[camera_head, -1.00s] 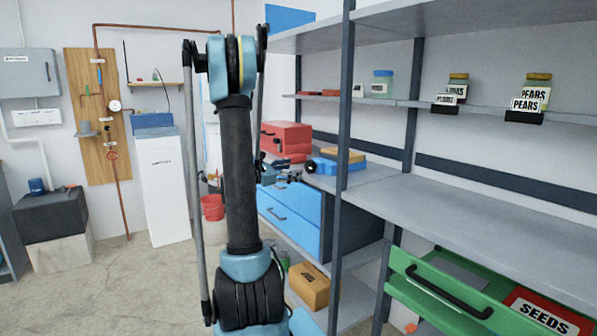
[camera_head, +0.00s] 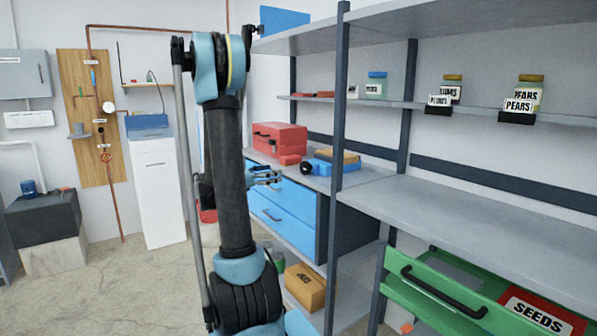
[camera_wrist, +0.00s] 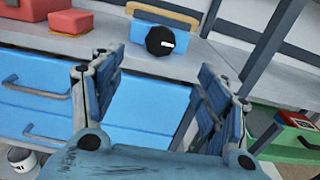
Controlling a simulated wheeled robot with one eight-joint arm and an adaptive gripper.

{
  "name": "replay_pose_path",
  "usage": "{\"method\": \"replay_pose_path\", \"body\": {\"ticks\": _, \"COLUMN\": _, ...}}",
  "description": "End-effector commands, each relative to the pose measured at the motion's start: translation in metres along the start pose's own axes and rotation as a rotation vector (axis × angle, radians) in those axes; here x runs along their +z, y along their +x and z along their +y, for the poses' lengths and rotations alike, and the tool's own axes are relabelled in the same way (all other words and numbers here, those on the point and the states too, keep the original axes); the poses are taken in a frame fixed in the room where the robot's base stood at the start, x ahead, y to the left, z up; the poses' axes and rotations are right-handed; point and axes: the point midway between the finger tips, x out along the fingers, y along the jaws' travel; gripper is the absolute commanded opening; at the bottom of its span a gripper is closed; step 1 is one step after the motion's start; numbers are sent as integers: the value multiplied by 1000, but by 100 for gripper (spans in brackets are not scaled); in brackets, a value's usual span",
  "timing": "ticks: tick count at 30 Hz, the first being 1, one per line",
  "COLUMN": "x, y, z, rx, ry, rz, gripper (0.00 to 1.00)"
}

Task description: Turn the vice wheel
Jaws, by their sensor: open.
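The vice is a blue body (camera_wrist: 140,37) on the grey workbench, with a round black wheel (camera_wrist: 160,41) on its near face. The wheel has a short white mark. In the head view the blue vice (camera_head: 335,167) and its dark wheel (camera_head: 306,168) sit at the bench's front edge. My gripper (camera_wrist: 157,75) is open and empty, its blue fingers spread wide in the wrist view. The wheel shows between and beyond the fingertips, apart from them. In the head view my gripper (camera_head: 268,179) is left of the wheel, in front of the blue drawers, partly behind my arm.
A red toolbox (camera_head: 280,138) stands on the bench left of the vice, with a small red block (camera_head: 289,160) beside it. Blue drawers (camera_head: 286,212) lie below. A dark shelf post (camera_head: 337,210) rises right of the vice. An open green drawer (camera_head: 440,285) sticks out at right.

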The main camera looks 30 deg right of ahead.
Motion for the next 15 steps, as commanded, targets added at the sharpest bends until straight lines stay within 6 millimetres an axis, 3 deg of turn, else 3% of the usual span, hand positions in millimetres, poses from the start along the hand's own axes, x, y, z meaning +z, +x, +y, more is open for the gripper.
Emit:
{"method": "replay_pose_path", "body": {"ticks": 5, "x": 0, "y": 0, "z": -1, "rx": -2, "ry": -42, "rz": 0, "gripper": 68}}
{"method": "replay_pose_path", "body": {"ticks": 15, "x": 0, "y": 45, "z": -1, "rx": -3, "ry": -40, "rz": 0, "gripper": 68}}
